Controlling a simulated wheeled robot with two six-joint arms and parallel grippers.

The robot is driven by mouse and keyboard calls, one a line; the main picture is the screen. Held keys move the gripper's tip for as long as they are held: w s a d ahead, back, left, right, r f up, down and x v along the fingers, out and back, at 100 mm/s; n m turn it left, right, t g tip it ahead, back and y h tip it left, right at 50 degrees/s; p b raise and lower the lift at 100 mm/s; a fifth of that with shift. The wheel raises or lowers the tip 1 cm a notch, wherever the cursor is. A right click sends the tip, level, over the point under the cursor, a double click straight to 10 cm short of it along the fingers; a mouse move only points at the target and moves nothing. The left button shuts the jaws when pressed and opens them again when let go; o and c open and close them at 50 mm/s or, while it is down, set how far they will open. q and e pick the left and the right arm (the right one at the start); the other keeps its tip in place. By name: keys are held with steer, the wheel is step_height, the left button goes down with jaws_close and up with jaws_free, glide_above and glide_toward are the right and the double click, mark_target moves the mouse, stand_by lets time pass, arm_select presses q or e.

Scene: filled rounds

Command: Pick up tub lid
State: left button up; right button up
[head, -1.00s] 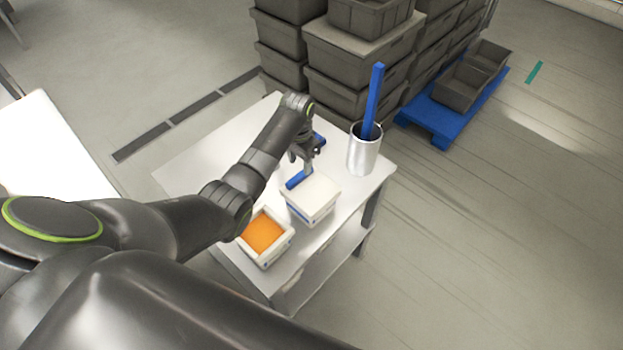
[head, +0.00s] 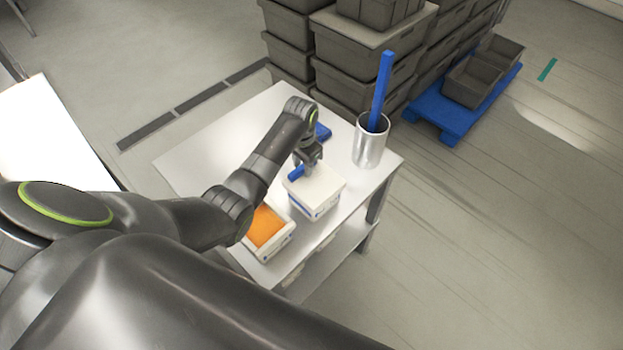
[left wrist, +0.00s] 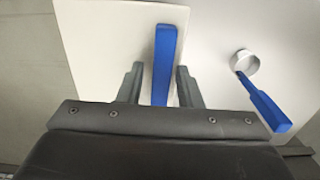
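The tub lid (head: 321,182) is off-white and sits on a white tub (head: 318,210) on the table. A blue bar handle (head: 295,173) stands out on the lid; it also shows in the left wrist view (left wrist: 165,50). My left gripper (head: 308,169) is just over the lid at the handle. In the left wrist view its two fingers (left wrist: 159,88) are apart, one on each side of the blue handle, with a gap clear on the left side. Part of the handle is hidden by the gripper in the head view. My right gripper is not in view.
An open tub with orange contents (head: 265,226) stands beside the lidded tub. A metal pot (head: 370,147) holding a tall blue tool (head: 381,90) stands to the right. Another blue item (head: 322,132) lies behind the gripper. Grey crates (head: 350,65) are stacked beyond the table (head: 205,155).

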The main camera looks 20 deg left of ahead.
arm_select(q)
steer(key=shift+w, duration=0.15)
steer(key=shift+c, duration=1.1)
steer(key=shift+a+f, duration=0.1)
jaws_close()
steer(key=shift+r, duration=0.35)
step_height(320, 180, up, 14)
steer(key=p, duration=0.3)
steer(key=shift+r, duration=0.2)
